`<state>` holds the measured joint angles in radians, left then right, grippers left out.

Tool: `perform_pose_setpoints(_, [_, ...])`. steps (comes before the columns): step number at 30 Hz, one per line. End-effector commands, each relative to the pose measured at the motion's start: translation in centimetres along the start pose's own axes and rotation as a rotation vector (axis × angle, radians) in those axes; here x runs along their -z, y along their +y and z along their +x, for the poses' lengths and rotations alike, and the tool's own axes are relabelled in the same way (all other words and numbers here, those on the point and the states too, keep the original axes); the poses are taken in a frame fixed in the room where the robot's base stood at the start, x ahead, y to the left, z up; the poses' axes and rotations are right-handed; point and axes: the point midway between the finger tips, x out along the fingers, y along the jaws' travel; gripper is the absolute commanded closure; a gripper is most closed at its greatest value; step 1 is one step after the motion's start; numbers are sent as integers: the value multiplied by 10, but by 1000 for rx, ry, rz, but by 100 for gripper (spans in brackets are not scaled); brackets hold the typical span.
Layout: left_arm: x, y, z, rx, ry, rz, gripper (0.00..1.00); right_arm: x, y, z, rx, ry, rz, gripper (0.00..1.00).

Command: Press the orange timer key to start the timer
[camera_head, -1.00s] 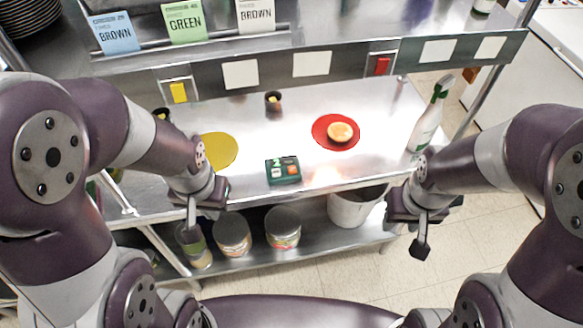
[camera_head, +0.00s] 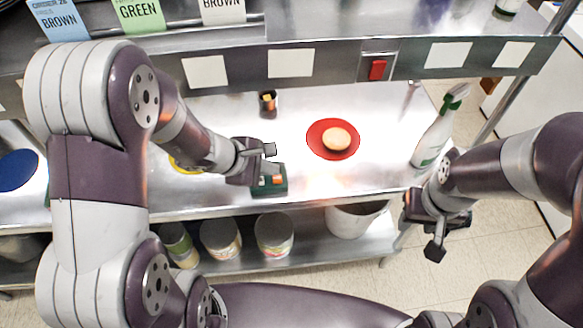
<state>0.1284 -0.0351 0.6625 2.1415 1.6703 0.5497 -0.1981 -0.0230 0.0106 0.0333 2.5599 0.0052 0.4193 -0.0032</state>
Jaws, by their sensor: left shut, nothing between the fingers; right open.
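The dark green timer (camera_head: 282,190) sits near the front edge of the steel counter. Its orange key (camera_head: 279,180) shows on the right of its face, beside a pale key (camera_head: 263,181). My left gripper (camera_head: 269,150) is shut and empty, over the timer's back part in this view. It hides the display, and I cannot tell its exact height above the timer. It does not cover the orange key. My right gripper (camera_head: 437,240) is open and empty, off the counter's front right.
A red plate (camera_head: 318,150) holding a bun (camera_head: 336,139) lies right of the timer. A small dark cup (camera_head: 268,103) stands behind it. A spray bottle (camera_head: 437,135) stands at the right end. My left arm mostly covers a yellow disc (camera_head: 178,166). Cans sit on the lower shelf.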

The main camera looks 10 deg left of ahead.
Motion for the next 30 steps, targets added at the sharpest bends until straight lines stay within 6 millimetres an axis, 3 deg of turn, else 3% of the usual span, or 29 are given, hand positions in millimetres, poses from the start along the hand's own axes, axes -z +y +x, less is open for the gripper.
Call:
perform_pose_setpoints(3, [3,23,2,-98,3,-110,100,0,0,-1,0,0,0,57])
perform_pose_setpoints(8, [5,38,0,-163,2,-164,100,0,0,-1,0,0,0,57])
perform_pose_setpoints(20, [5,37,2,-164,1,-150,100,0,0,1,0,0,0,57])
perform_pose_setpoints(30, [20,21,28,-162,2,-151,100,-3,0,25,0,0,0,57])
